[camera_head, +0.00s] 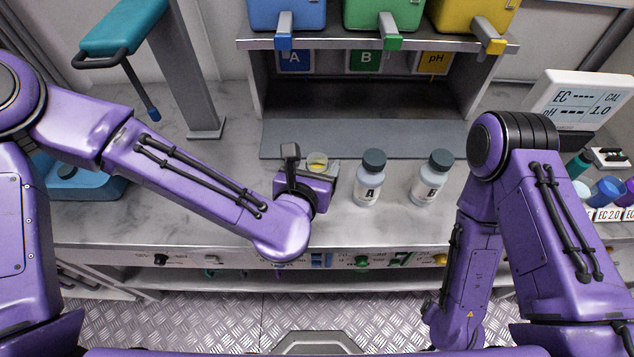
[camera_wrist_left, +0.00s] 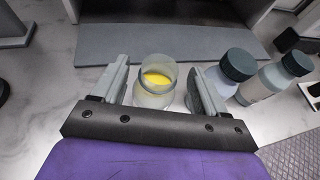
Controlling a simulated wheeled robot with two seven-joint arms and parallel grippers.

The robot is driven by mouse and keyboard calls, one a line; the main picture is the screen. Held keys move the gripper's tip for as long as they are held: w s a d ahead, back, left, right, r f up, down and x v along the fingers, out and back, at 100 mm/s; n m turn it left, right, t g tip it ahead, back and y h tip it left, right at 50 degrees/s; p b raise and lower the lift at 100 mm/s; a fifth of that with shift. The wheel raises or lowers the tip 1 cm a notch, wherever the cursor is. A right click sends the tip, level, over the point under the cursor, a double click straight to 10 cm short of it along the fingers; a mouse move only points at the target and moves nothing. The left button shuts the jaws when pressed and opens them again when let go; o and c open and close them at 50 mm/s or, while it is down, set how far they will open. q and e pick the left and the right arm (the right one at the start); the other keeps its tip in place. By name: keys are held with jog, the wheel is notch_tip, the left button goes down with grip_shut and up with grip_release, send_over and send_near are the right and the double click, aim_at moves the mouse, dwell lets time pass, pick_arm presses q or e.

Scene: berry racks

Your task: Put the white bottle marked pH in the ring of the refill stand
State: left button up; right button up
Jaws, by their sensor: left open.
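An open, capless bottle with yellow contents (camera_wrist_left: 156,92) stands between the fingers of my left gripper (camera_wrist_left: 160,84). In the head view, its rim and yellow inside (camera_head: 318,160) show just beyond my left gripper (camera_head: 306,166). The fingers are apart, one on each side of the bottle, and gaps seem to show. Its label is hidden, so I cannot read a pH mark. The grey rack (camera_head: 257,95) behind has blue A, green B and yellow pH (camera_head: 434,62) labels under matching containers. I cannot make out a ring. My right gripper is out of view.
Capped bottles A (camera_head: 369,181) and B (camera_head: 432,180) stand right of the open bottle. A grey mat (camera_head: 365,138) lies before the rack. A grey column (camera_head: 186,75) with a teal arm stands left. A meter (camera_head: 580,100) and small cups (camera_head: 607,190) are at right.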

aim_at(317, 162)
pick_arm(q)
jog(key=x, duration=0.2)
jog(key=shift+w+f, duration=0.15)
jog(key=shift+w, duration=0.1)
jog(key=shift+s, duration=0.15)
jog(key=c, duration=0.9)
grip_shut()
